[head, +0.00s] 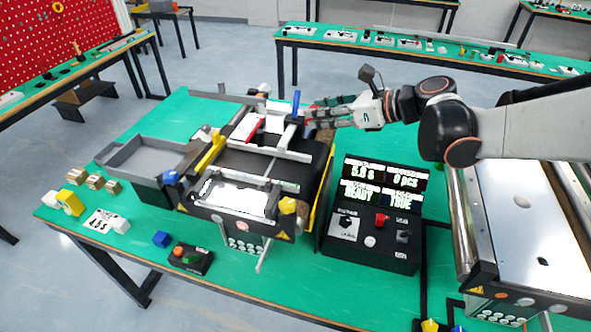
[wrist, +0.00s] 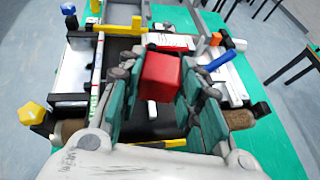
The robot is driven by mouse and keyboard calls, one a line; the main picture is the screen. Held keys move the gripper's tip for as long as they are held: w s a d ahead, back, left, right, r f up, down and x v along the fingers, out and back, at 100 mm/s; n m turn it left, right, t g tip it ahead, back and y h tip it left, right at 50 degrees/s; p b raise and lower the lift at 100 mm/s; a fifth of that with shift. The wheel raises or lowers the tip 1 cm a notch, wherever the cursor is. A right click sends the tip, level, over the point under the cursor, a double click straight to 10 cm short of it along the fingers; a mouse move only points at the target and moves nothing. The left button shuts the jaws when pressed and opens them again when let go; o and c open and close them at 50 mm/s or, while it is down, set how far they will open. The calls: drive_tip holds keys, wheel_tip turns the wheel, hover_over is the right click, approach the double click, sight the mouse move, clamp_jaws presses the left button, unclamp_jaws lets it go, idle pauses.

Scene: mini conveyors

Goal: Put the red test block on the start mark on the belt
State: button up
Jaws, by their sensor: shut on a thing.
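The red test block (wrist: 161,77) is between the fingers of my gripper (wrist: 157,72) in the wrist view, and the fingers are shut on it. In the head view my gripper (head: 312,115) reaches from the right to the far right side of the mini conveyor; the block is mostly hidden by the fingers there. The dark belt (head: 262,163) runs across the conveyor. In the wrist view the belt (wrist: 165,128) lies below the block. A small white strip (wrist: 152,109) shows below the block; I cannot tell if it is the start mark.
Blue (head: 296,102) and yellow (head: 212,150) levers and rails stand up around the belt. A control box (head: 372,225) with a lit display stands right of the conveyor. A grey tray (head: 150,155) and loose blocks (head: 75,178) are at the left. A second conveyor (head: 520,215) stands at the right.

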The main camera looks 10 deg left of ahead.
sight(299, 176)
drive_tip(key=s+a+r+n+g, duration=0.3)
drive_tip(key=a+r, duration=0.2)
drive_tip(key=shift+y, duration=0.5)
wheel_tip(299, 176, down, 20)
drive_tip(key=b, duration=0.4)
drive_tip(key=shift+r, duration=0.2)
drive_tip(key=shift+w+f+b, duration=0.1)
drive_tip(key=shift+f+b, duration=0.05)
drive_tip(key=shift+b, duration=0.15)
drive_tip(key=o, duration=1.2)
